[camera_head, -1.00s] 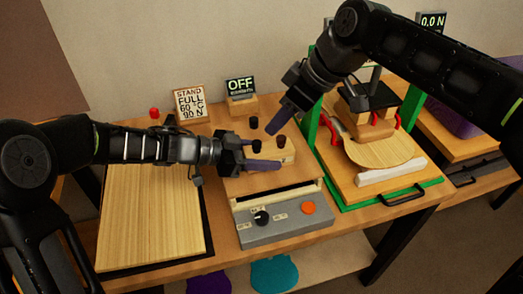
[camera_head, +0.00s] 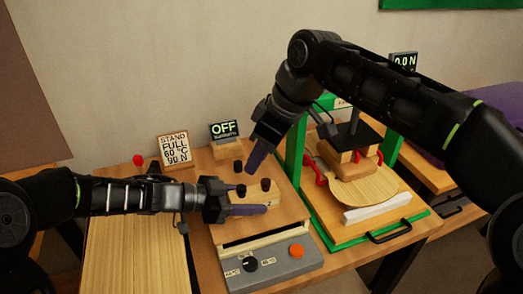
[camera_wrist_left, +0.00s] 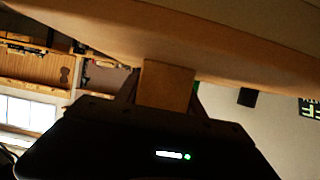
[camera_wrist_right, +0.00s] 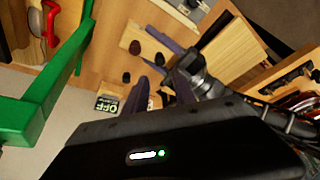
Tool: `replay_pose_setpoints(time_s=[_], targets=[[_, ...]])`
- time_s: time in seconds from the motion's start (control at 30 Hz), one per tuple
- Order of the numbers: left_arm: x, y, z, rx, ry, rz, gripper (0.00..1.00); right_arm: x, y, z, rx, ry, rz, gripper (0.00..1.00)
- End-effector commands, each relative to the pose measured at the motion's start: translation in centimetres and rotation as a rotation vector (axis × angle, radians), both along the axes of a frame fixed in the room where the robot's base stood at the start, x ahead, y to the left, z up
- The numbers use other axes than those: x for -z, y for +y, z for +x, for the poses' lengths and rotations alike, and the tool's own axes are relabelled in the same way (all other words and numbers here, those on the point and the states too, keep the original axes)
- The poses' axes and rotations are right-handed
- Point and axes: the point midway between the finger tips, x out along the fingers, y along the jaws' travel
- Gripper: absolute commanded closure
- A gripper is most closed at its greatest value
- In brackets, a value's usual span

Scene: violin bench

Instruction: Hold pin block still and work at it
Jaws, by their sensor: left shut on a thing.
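The left wrist view shows the block end (camera_wrist_left: 166,85) between the fingers. My right gripper (camera_head: 254,160) hangs just above and behind the pins, apart from them. In the right wrist view, its purple fingers (camera_wrist_right: 158,92) are spread, with nothing seen between them.
Another black pin (camera_head: 238,166) stands behind the block. A grey control box (camera_head: 270,265) with a knob and orange button is in front. A green-framed press (camera_head: 296,150) stands close at right. An OFF display (camera_head: 224,130) and a sign (camera_head: 175,150) stand behind.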

Motion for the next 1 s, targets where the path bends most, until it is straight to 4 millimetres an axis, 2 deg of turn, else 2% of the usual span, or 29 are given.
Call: replay_pose_setpoints(time_s=[0.3,0.5,0.7,0.97,1.0], targets=[[0.0,0.0,0.0,0.000,0.000,0.000,0.98,5.4,1.9,0.9,-0.002,0.004,-0.002,0.68],[0.0,0.0,0.0,0.000,0.000,0.000,0.98,8.2,3.0,1.5,-0.001,0.003,-0.002,0.68],[0.0,0.0,0.0,0.000,0.000,0.000,0.98,9.3,3.4,1.7,0.000,0.000,-0.001,0.68],[0.0,0.0,0.0,0.000,0.000,0.000,0.98,9.4,3.4,1.7,0.000,0.000,-0.001,0.68],[0.0,0.0,0.0,0.000,0.000,0.000,0.98,9.4,3.4,1.7,0.000,0.000,-0.001,0.70]])
